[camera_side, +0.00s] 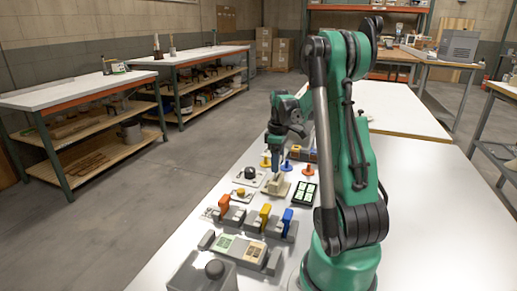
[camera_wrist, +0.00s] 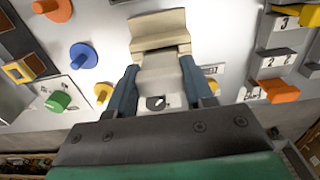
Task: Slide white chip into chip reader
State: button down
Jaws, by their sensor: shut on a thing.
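My gripper (camera_wrist: 160,85) is shut on the white chip (camera_wrist: 163,75), a pale block between its two blue-grey fingers in the wrist view. A beige stepped block, seemingly the chip reader (camera_wrist: 159,28), lies directly beyond the chip. The chip's far end meets or overlaps the reader in this view; I cannot tell whether it is inside the slot. In the side view my gripper (camera_side: 276,152) points down just above the beige reader (camera_side: 275,187). The chip cannot be made out clearly there.
An orange plug (camera_wrist: 279,90) and numbered grey blocks stand right. In the side view, a dark tray (camera_side: 294,201) stands right of the reader. The white tabletop (camera_side: 420,235) is clear at right.

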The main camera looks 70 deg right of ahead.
jog(key=shift+f, duration=1.55)
jog(key=shift+r, duration=0.2)
jog(key=shift+r, duration=1.4)
jog(key=w+a+r, duration=0.4)
jog(key=w+a, duration=0.1)
jog(key=a, duration=0.5)
jog(key=w+a+r, duration=0.3)
jog(key=w+a, duration=0.2)
jog(key=a, duration=0.4)
jog(key=w+a+r, duration=0.4)
jog(key=w+a, duration=0.2)
jog(key=a, duration=0.4)
jog(key=s+d+f, duration=0.1)
jog(key=s+d, duration=0.4)
jog(key=d, duration=0.4)
jog(key=s+d+f, duration=0.2)
jog(key=s+d, duration=0.3)
jog(key=d, duration=0.5)
jog(key=s+d+f, duration=0.1)
jog(key=s+d, duration=0.5)
jog(key=d, duration=0.4)
jog(key=shift+f, duration=0.35)
